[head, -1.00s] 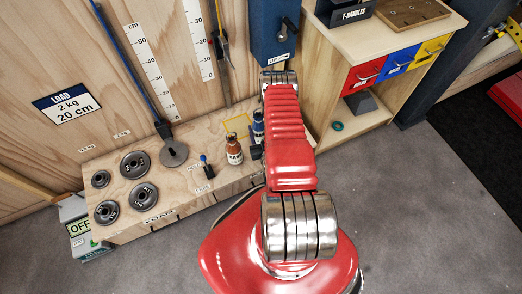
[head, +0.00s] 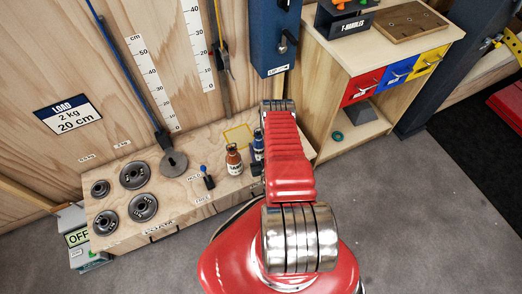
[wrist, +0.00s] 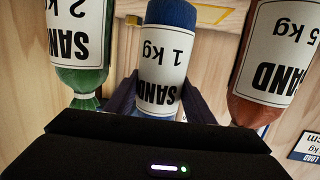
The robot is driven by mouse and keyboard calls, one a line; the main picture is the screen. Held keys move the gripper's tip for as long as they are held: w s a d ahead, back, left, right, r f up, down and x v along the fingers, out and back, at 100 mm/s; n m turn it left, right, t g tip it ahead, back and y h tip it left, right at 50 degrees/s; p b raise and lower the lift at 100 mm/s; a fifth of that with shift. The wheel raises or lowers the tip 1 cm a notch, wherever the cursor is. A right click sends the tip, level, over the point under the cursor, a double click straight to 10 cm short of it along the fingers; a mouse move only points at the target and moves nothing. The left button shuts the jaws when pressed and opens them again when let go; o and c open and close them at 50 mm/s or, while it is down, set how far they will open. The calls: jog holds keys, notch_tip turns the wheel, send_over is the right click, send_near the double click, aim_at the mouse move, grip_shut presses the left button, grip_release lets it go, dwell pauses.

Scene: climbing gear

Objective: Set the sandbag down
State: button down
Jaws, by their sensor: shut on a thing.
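The blue sandbag (wrist: 165,50), labelled 1 kg, is between the two dark fingers of my gripper (wrist: 155,97) in the wrist view. The fingers are shut on its sides. In the head view the blue sandbag (head: 258,142) is partly hidden by my red arm, over the right part of the wooden bench (head: 190,205). I cannot tell whether its base touches the bench. A yellow outlined square (head: 237,134) is marked on the bench top just behind and left of it.
An orange-brown sandbag (head: 234,160) stands close on the left; it also shows in the wrist view (wrist: 270,60). A green 2 kg sandbag (wrist: 80,45) is on the other side. Several weight plates (head: 135,175) lie further left. A blue post (head: 275,40) rises behind.

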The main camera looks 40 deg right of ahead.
aim_at(259, 151)
dwell(0.3)
jog(key=shift+d+f, duration=0.1)
jog(key=shift+f, duration=1.85)
jog(key=shift+f, duration=0.1)
jog(key=c, duration=0.8)
grip_release()
jog(key=shift+c, duration=0.2)
